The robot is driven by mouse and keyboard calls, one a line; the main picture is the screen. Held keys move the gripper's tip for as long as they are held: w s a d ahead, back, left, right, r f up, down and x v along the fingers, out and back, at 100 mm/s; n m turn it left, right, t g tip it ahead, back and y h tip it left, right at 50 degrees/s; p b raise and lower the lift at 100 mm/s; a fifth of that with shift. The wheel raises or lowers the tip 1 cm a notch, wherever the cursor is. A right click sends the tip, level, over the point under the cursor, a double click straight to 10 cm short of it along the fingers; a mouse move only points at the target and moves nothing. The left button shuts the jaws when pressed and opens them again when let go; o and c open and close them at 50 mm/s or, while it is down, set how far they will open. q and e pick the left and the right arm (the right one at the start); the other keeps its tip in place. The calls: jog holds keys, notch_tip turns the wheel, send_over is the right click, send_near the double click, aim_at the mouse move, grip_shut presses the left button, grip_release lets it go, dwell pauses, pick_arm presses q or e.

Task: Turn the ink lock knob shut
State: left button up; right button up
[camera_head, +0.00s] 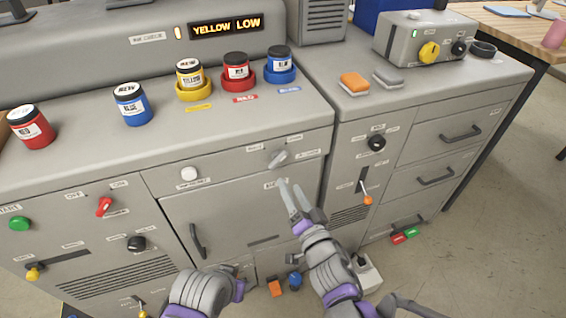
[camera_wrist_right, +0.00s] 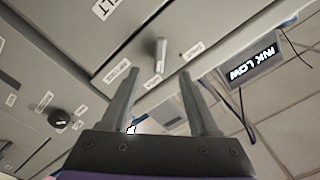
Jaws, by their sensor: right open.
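The ink lock knob (camera_head: 277,158) is a small grey lever on the cabinet's upper front panel, with small labels around it. In the head view it lies tilted, its right end higher. In the right wrist view the knob (camera_wrist_right: 160,55) stands ahead, between the lines of the two fingers. My right gripper (camera_head: 297,187) is open and empty, just below and in front of the knob, and does not appear to touch it. Part of my left arm (camera_head: 198,290) shows at the bottom; its gripper fingers do not show.
A white round knob (camera_head: 189,174) sits left on the same panel, above a door with a dark handle (camera_head: 198,241). Ink jars, including a red one (camera_head: 236,70), stand on the top. A black knob (camera_head: 376,143) and an orange-tipped lever (camera_head: 367,198) are on the right cabinet.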

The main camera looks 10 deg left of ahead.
aim_at(278, 163)
jog(key=p+x, duration=0.1)
jog(key=x, duration=0.9)
grip_shut()
